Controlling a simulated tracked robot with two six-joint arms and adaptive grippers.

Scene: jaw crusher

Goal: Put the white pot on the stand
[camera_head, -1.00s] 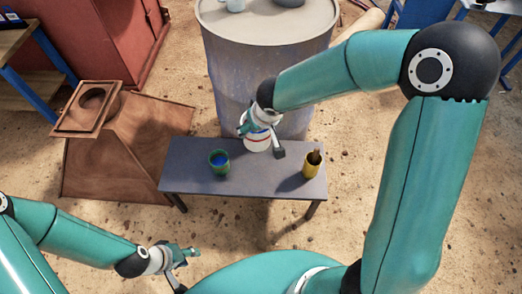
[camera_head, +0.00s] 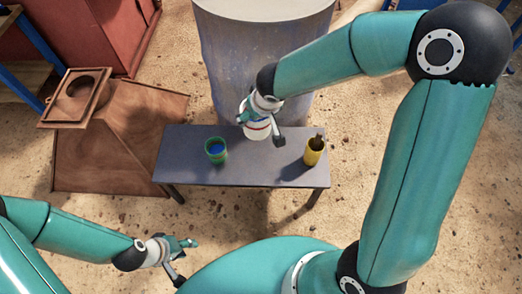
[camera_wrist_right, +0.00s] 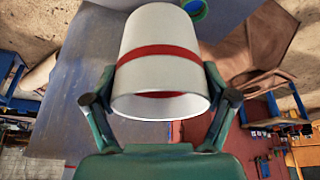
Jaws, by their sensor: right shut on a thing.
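The white pot (camera_head: 257,129) has a red band and is held in my right gripper (camera_head: 260,120). The right wrist view shows the pot (camera_wrist_right: 160,60) between the two fingers (camera_wrist_right: 160,100), with its open rim towards the camera. In the head view it appears over the back edge of a low grey bench-like stand (camera_head: 245,174); any gap below it cannot be judged. A green pot (camera_head: 215,150) with blue inside and a yellow pot (camera_head: 314,151) holding something brown stand on that stand. My left gripper (camera_head: 188,260) is open and empty at the lower left.
A large grey-blue drum (camera_head: 262,65) stands right behind the grey stand. A brown piece with a round hole (camera_head: 75,97) on a sloped base (camera_head: 120,150) is at the left. The stand top is clear between the green and yellow pots.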

